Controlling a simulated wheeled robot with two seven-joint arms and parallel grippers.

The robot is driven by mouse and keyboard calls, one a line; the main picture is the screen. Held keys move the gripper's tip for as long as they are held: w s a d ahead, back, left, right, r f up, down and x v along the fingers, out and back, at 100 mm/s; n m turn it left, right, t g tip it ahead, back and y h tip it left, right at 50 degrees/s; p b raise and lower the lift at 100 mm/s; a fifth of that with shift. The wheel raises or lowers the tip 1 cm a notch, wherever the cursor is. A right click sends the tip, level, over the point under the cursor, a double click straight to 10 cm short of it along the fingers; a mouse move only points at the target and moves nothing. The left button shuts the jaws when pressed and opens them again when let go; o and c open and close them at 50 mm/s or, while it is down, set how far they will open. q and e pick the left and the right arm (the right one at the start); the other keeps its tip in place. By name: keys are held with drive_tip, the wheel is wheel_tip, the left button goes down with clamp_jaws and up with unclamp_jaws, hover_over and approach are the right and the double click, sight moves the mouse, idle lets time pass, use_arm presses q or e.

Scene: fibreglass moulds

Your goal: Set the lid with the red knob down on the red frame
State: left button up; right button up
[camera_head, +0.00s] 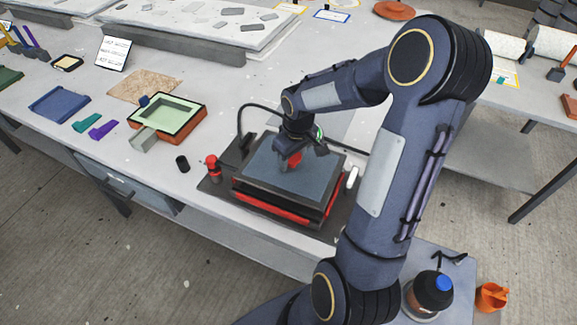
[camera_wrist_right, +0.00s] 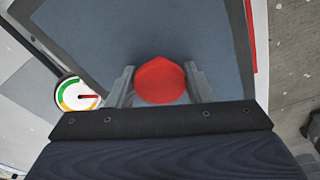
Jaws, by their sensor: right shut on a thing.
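The lid (camera_head: 262,165) is a flat grey-blue plate with a dark border; it also fills much of the right wrist view (camera_wrist_right: 110,35). Its red knob (camera_wrist_right: 160,82) is between the two fingers of my right gripper (camera_wrist_right: 160,90), which is shut on it. In the head view my right gripper (camera_head: 291,160) reaches down onto the lid's middle. My left gripper is not in view.
A red-topped post (camera_head: 212,166) stands left of the frame and a white handle (camera_head: 352,178) right of it. A round gauge (camera_wrist_right: 78,95) shows in the wrist view. An orange mould (camera_head: 183,118) and a small black cylinder (camera_head: 182,163) are further left on the table.

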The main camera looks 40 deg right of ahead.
sight(289, 167)
drive_tip(key=f, duration=0.1)
drive_tip(key=a+f, duration=0.1)
drive_tip(key=f, duration=0.1)
drive_tip(key=shift+w+f, duration=0.2)
drive_tip(key=shift+f, duration=0.4)
drive_tip(key=shift+c, duration=0.5)
drive_tip(key=o, duration=1.4)
drive_tip(key=shift+f, duration=0.1)
drive_tip(key=r, duration=0.4)
drive_tip(key=s+r, duration=0.1)
drive_tip(key=r, duration=0.6)
drive_tip(key=shift+s+r, duration=0.2)
drive_tip(key=shift+r, duration=0.15)
drive_tip(key=s+a+r+t+y, duration=0.1)
drive_tip(key=s+a, duration=0.3)
drive_tip(key=s, duration=0.1)
drive_tip(key=s+a+r+m+t+y, duration=0.1)
drive_tip(key=s+a+r, duration=0.1)
drive_tip(key=s+a, duration=0.3)
drive_tip(key=s+a+r+m+t+y, duration=0.1)
drive_tip(key=s+a+r+t, duration=0.1)
drive_tip(key=s+a, duration=0.3)
drive_tip(key=shift+s+a+y, duration=0.15)
drive_tip(key=shift+s+y, duration=0.15)
drive_tip(key=shift+s, duration=0.45)
drive_tip(key=shift+m, duration=0.3)
